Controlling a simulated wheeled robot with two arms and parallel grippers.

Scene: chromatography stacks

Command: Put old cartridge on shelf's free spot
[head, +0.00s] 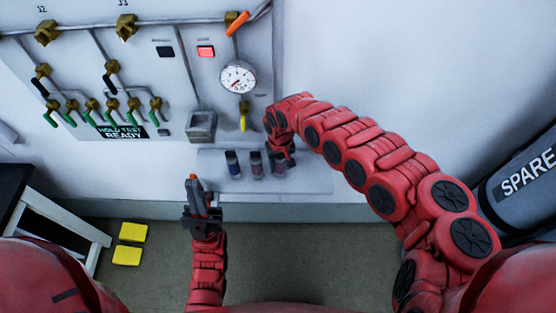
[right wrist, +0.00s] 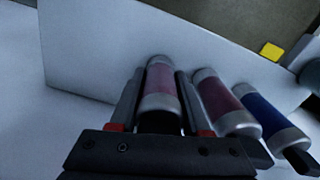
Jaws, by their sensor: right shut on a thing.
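My right gripper (head: 281,157) is shut on a pink cartridge with grey ends (right wrist: 162,92), at the right end of a row on the pale shelf (head: 312,181). The cartridge is between both fingers in the right wrist view; whether its base rests on the shelf I cannot tell. A second pink cartridge (head: 256,166) stands beside it, and a blue cartridge (head: 233,164) stands left of that. The shelf right of the held cartridge looks bare. My left gripper (head: 196,183) is raised in front of the shelf, away from the cartridges; its finger gap is unclear.
A wall panel with valves, a gauge (head: 238,77) and a lit red button (head: 206,51) is above the shelf. A grey holder (head: 201,126) sits left of the cartridges. Yellow pads (head: 130,243) lie on the floor. A grey SPARE cylinder (head: 520,190) is at right.

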